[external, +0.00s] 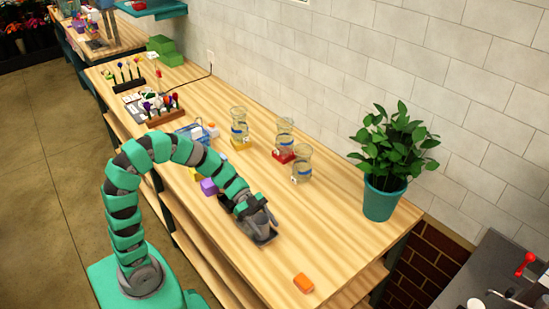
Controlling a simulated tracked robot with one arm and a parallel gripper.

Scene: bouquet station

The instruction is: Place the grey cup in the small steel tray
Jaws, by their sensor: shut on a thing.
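My gripper (262,218) is low over the near-middle part of the wooden table. It is shut on a grey cup (257,222), which is mostly hidden by the fingers. The small steel tray (264,240) shows as a dark, low shape directly under the gripper. The cup is over or inside the tray; I cannot tell whether it touches the tray's floor.
A potted plant (384,198) stands right.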

